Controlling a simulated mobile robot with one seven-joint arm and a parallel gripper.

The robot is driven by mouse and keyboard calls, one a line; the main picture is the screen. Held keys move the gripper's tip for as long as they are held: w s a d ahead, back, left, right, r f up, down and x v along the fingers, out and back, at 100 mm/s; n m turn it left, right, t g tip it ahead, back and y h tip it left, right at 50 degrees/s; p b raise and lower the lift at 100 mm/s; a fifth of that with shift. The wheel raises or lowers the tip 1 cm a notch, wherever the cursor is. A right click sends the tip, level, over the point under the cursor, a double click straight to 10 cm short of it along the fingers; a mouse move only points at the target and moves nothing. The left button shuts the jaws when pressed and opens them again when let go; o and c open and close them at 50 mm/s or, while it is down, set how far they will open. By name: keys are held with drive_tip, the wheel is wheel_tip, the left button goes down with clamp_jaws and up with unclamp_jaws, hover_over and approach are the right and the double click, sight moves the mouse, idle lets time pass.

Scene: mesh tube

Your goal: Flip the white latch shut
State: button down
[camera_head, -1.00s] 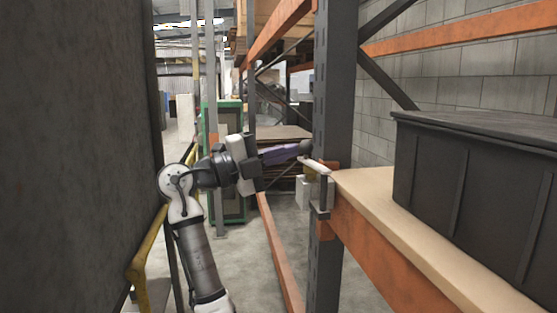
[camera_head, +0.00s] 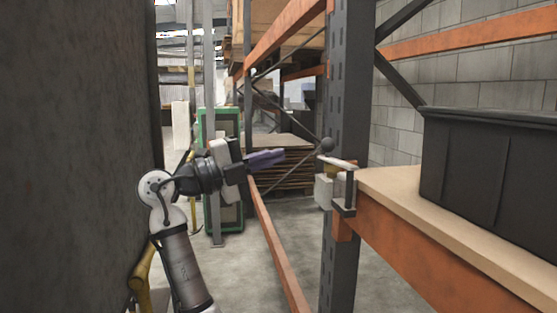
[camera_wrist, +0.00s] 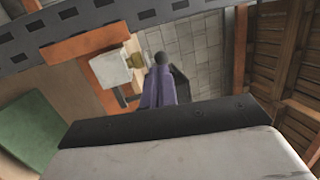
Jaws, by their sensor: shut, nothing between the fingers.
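The white latch (camera_head: 338,163) is a flat pale piece on top of a white box (camera_head: 323,190) at the rack's dark upright. A dark bracket (camera_head: 349,192) hangs beside it. A dark round knob (camera_head: 326,145) shows just above and left of the latch; I cannot tell whether it belongs to it. My gripper (camera_head: 283,155), with purple fingers, is shut and empty, left of the latch and apart from it. In the wrist view the shut fingertips (camera_wrist: 161,72) point toward the knob (camera_wrist: 161,58), with the white box (camera_wrist: 111,68) to their left.
The dark rack upright (camera_head: 347,110) and orange beam (camera_head: 400,235) stand by the latch. A black crate (camera_head: 490,170) sits on the wooden shelf (camera_head: 410,195) at right. A grey wall (camera_head: 75,150) closes off the left. A yellow rail (camera_head: 143,270) is near my arm.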

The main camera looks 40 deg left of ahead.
drive_tip(key=v, duration=0.7)
drive_tip(key=shift+w+a+b, duration=0.25)
drive_tip(key=shift+a+b, duration=0.15)
drive_tip(key=shift+b, duration=0.05)
